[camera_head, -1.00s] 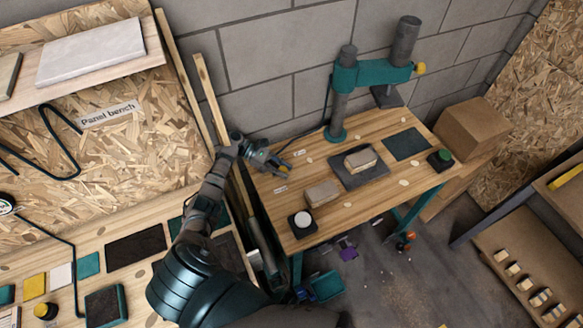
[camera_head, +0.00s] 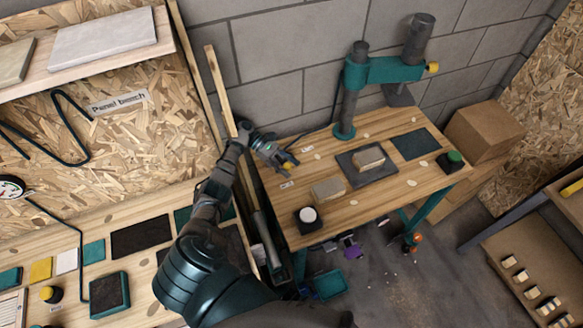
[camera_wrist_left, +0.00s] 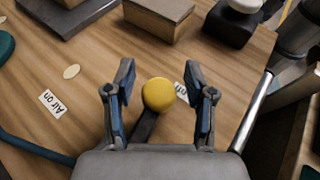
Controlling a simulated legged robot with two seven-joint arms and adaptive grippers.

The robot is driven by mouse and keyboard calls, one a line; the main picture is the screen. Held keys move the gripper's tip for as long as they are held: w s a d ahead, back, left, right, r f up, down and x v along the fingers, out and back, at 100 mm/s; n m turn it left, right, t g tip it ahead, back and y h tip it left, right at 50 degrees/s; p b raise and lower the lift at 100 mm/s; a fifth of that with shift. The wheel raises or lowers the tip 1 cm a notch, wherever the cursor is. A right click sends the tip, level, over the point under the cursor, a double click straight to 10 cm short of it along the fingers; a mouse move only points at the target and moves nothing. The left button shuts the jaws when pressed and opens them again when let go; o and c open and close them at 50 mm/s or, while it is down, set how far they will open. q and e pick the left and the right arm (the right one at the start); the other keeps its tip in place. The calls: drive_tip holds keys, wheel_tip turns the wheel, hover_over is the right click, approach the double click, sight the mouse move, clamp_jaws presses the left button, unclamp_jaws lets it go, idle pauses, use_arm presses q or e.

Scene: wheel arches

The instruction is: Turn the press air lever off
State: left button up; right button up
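The press air lever shows as a yellow ball knob (camera_wrist_left: 158,94) on a dark arm in the left wrist view. Its knob is a small yellow spot (camera_head: 289,166) in the head view, at the bench's left end. My left gripper (camera_wrist_left: 160,100) is open, with one finger on each side of the knob and visible gaps between. It also shows in the head view (camera_head: 284,161). A label reading "Air on" (camera_wrist_left: 52,102) lies left of the lever. A second label (camera_wrist_left: 184,94) is partly hidden by the knob and right finger. My right gripper is out of view.
The wooden press bench (camera_head: 400,191) carries a teal press (camera_head: 385,70), a tan block (camera_head: 328,189), a dark pad with another block (camera_head: 369,158), and a white button on a black base (camera_head: 308,215).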

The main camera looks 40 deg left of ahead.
use_arm(q)
drive_tip(key=shift+s, duration=0.1)
drive_tip(key=shift+a, duration=0.15)
drive_tip(key=shift+a+r, duration=0.1)
drive_tip(key=shift+r, duration=0.3)
wheel_tip(320, 180, up, 9)
drive_tip(key=shift+s+d+r, duration=0.2)
drive_tip(key=shift+d, duration=0.15)
